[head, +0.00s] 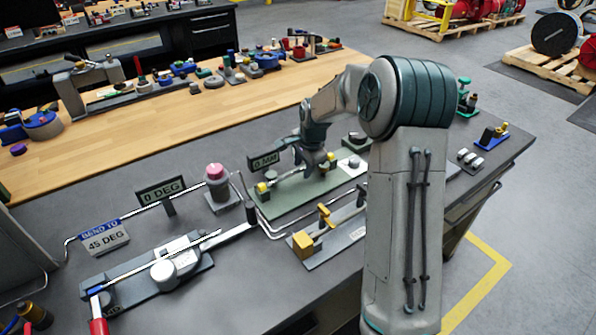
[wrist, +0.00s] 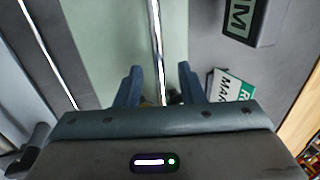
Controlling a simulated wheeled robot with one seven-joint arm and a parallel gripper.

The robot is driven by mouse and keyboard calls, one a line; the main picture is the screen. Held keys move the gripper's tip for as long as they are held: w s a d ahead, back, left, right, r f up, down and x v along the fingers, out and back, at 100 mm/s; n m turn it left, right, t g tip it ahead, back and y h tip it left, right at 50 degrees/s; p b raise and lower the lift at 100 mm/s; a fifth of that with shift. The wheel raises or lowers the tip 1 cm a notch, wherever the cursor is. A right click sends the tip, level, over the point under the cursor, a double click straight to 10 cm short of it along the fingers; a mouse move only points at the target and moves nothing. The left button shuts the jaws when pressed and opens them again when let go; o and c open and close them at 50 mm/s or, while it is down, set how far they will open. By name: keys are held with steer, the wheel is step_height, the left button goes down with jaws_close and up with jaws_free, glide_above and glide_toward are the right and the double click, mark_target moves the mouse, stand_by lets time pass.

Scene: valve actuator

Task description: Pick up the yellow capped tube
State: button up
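A thin shiny metal tube (wrist: 156,30) runs lengthwise over a pale green base plate (wrist: 105,30) in the wrist view. My gripper (wrist: 158,78) is open, with a blue finger on each side of the tube and gaps between. Whether the fingers reach down to the tube's height is unclear. In the head view my gripper (head: 316,164) is low over the green base plate (head: 290,203), with a yellow piece (head: 262,188) near its left end and another yellow piece (head: 331,158) beside the gripper. I cannot tell which is the tube's cap.
A fixture with yellow blocks (head: 303,245) stands in front of the green plate. A pink-topped post (head: 216,172), a "0 DEG" display (head: 161,192) and a bending tool (head: 163,273) are to the left. A display (wrist: 240,18) stands right of the plate in the wrist view.

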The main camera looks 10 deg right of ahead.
jaws_close()
steer(key=shift+r, duration=0.1)
